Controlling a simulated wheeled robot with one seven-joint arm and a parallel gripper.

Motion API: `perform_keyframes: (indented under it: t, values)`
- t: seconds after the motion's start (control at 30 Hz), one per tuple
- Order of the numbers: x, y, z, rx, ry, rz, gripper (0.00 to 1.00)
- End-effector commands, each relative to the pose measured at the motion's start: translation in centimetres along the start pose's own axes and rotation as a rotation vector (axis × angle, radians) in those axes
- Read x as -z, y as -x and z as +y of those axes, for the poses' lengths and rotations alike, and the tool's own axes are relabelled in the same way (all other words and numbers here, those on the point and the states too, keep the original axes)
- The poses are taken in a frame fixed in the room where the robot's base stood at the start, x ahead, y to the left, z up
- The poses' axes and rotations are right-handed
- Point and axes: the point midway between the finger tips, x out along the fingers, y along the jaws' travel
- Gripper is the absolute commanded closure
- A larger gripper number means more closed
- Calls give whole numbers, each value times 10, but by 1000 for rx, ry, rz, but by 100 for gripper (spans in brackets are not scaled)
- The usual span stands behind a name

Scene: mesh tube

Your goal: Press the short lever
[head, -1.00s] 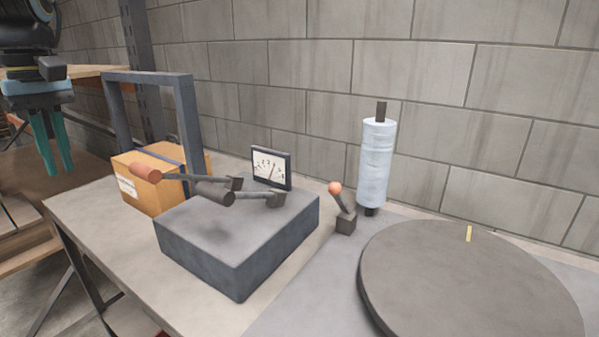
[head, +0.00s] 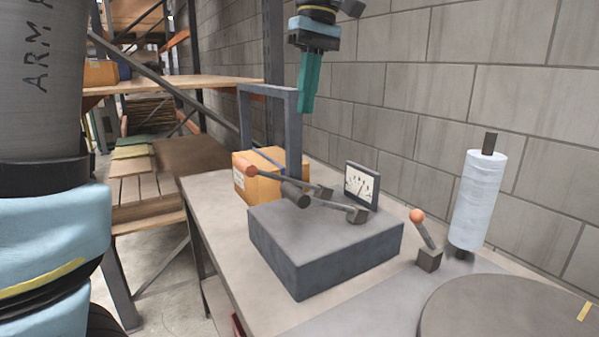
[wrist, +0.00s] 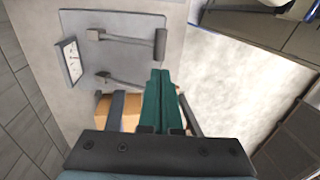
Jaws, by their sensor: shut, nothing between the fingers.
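A grey box (head: 320,262) on the bench carries two levers that stick out to the left. The back lever has an orange handle (head: 245,168). The front lever has a dark grey handle (head: 295,194) and looks somewhat shorter; it also shows in the wrist view (wrist: 160,45). A separate small lever with an orange ball (head: 417,216) stands on a block to the right of the box. My gripper (head: 307,111) is shut and empty, its green fingers pointing down above the box's levers. In the wrist view, the fingers (wrist: 160,72) hide part of the back lever, including its handle.
A dial gauge (head: 361,186) stands at the box's back edge. A carton (head: 252,184) under a grey metal frame (head: 291,120) is close behind the levers. A film roll (head: 476,200) and round turntable (head: 510,310) are at right. The block wall (head: 400,90) is behind.

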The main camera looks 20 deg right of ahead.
Motion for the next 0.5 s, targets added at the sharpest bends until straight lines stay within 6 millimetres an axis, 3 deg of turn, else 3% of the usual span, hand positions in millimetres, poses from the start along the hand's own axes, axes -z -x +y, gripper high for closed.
perform_keyframes:
  t: [0.5]
  values:
    - [-1, -95, -1, 4, -1, -2, 100]
